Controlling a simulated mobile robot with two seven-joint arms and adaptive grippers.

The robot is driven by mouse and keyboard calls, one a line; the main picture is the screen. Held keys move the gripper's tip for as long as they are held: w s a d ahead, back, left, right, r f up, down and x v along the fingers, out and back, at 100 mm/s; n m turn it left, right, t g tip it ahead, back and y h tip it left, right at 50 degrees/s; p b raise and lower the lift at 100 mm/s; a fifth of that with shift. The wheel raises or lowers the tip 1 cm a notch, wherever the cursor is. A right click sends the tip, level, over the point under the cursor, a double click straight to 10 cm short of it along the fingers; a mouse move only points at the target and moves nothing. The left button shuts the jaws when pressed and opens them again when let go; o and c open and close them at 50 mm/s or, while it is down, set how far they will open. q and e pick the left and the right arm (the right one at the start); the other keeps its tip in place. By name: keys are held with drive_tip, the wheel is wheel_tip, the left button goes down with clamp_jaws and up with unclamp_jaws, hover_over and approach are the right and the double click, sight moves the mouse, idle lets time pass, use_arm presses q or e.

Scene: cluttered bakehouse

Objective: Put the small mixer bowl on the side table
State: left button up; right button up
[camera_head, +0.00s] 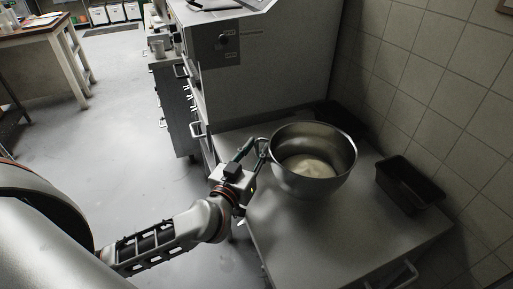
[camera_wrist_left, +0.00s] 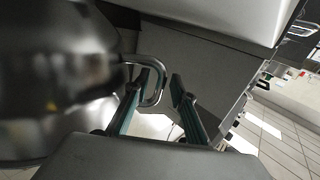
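The small mixer bowl (camera_head: 318,184), shiny steel with pale dough inside, appears to stand upright on a grey worktop (camera_head: 330,235). In the left wrist view the bowl (camera_wrist_left: 55,80) fills the left side, with its bent side handle (camera_wrist_left: 157,68) sticking out. My left gripper (camera_head: 257,150) is at the bowl's left side, by the handle. In the wrist view its two fingers (camera_wrist_left: 160,82) are apart, with the handle's outer bar between them and a gap at the right finger. I cannot tell which surface is the side table. My right gripper is not in view.
A black tin (camera_head: 408,186) lies right of the bowl by the tiled wall. A dark tin (camera_head: 338,114) is partly hidden behind the bowl. A large grey cabinet (camera_head: 265,75) blocks the back. A wooden table (camera_head: 35,33) stands far left, with open floor (camera_head: 115,120) between.

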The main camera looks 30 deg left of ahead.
use_arm(q)
drive_tip(key=shift+r, duration=0.1)
drive_tip(key=shift+s, duration=0.25)
drive_tip(key=s, duration=1.1)
drive_tip(key=shift+s+d, duration=0.25)
